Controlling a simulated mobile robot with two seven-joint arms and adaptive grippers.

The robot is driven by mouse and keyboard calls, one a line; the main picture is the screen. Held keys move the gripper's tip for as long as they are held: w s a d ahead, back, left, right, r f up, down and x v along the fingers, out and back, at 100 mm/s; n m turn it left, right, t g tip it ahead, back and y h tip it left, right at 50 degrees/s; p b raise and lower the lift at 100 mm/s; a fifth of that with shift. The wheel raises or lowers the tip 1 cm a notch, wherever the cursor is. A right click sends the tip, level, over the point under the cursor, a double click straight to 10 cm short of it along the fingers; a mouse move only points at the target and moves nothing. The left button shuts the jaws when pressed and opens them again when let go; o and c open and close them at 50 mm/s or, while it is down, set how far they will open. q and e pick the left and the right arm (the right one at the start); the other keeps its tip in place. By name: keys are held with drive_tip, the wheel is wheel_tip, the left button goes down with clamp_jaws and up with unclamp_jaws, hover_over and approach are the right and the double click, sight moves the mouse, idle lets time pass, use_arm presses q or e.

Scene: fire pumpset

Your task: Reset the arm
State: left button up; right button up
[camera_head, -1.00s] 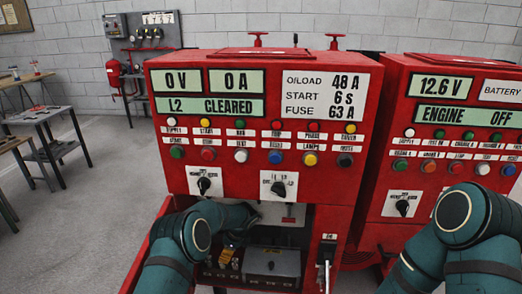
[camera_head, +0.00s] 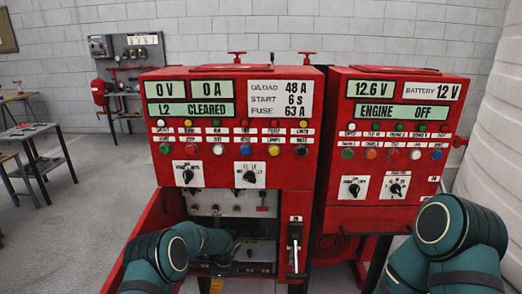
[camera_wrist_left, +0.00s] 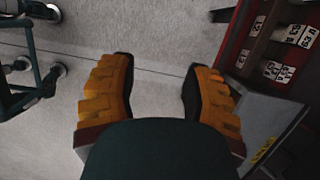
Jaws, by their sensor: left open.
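My left arm (camera_head: 178,255) reaches in front of the open lower bay of the left red panel. A small orange part of my left gripper (camera_head: 217,286) shows at the bottom edge of the head view. In the left wrist view my left gripper (camera_wrist_left: 157,72) is open, with its orange fingers wide apart and only grey floor between them. My right arm (camera_head: 448,243) is bent in front of the right red panel. Its gripper is out of view.
The left red panel (camera_head: 226,130) has its lower door (camera_head: 150,232) open. The right red panel (camera_head: 393,137) stands beside it. A metal table (camera_head: 38,150) is at the left. Grey floor (camera_head: 100,195) lies clear between. A pale curved surface (camera_head: 495,150) is at the right edge.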

use_arm(q)
drive_tip(key=s+d+f+n+h, duration=0.2)
drive_tip(key=s+d+n+h, duration=0.15)
drive_tip(key=s, duration=0.45)
drive_tip(key=s+d+f+n+h, duration=0.1)
drive_tip(key=s+d+n+h, duration=0.2)
drive_tip(key=s+n, duration=0.3)
drive_tip(key=s+r+n+t, duration=0.1)
drive_tip(key=s+r+n, duration=0.1)
drive_tip(key=s+n, duration=0.3)
drive_tip(key=s+a+r+n, duration=0.1)
drive_tip(key=s+n, duration=0.3)
drive_tip(key=s, duration=0.8)
drive_tip(key=shift+s+r+n+t, duration=0.2)
drive_tip(key=shift+r+n+t, duration=0.2)
drive_tip(key=shift+r, duration=0.3)
drive_tip(key=shift+a+h, duration=0.1)
drive_tip(key=shift+h, duration=0.15)
